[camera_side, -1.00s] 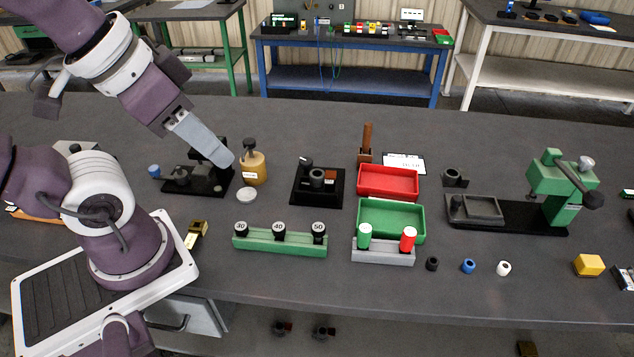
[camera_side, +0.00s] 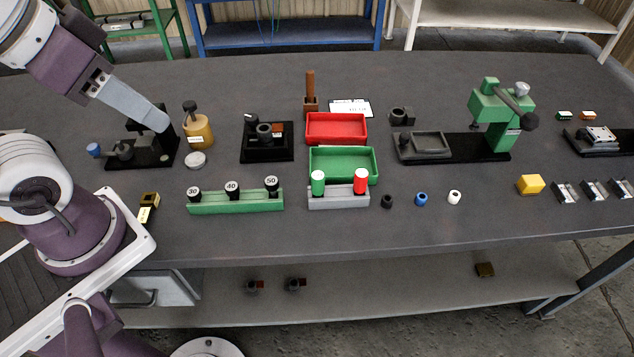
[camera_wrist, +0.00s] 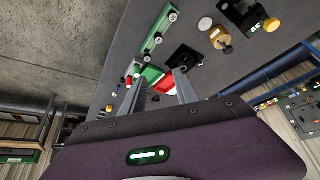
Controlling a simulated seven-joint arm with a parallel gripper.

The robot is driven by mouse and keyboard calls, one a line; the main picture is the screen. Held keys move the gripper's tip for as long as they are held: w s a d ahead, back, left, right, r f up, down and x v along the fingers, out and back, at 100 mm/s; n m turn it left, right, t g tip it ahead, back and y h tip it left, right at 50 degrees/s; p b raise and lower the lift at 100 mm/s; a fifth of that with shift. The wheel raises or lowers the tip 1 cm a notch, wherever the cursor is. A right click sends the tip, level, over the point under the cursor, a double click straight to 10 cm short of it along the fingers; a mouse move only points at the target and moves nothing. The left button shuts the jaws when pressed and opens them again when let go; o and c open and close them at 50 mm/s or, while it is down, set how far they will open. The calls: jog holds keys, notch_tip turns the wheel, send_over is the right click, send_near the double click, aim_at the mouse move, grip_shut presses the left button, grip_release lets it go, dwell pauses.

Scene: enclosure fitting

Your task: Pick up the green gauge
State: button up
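The green gauge (camera_side: 318,182) is a small upright green cylinder with a pale top. It stands in the left end of a grey holder (camera_side: 338,203), and a red gauge (camera_side: 361,180) stands in the right end. My gripper (camera_side: 163,124) is at the left in the side view, well away from the green gauge, and appears in front of a black fixture. In the wrist view my gripper (camera_wrist: 158,92) has its two fingers spread apart with nothing held between them.
A green tray (camera_side: 375,166) and red tray (camera_side: 335,141) lie behind the holder. A green block (camera_side: 236,208) with plugs marked 30, 40 and 50 stands left of it. Small black, blue and white rings lie to its right. A green press (camera_side: 488,105) stands farther right.

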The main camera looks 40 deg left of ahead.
jog(key=shift+o, duration=0.2)
jog(key=shift+o, duration=1.1)
jog(key=m+g, duration=0.5)
jog(key=m, duration=1.3)
send_over(318, 175)
jog(key=f, duration=1.5)
jog(key=shift+s+a+f, duration=0.1)
jog(key=shift+a+f, duration=0.2)
jog(key=shift+a, duration=0.05)
jog(key=shift+g, duration=0.3)
jog(key=f, duration=0.8)
jog(key=shift+d, duration=0.35)
jog(key=shift+r, duration=0.1)
grip_shut()
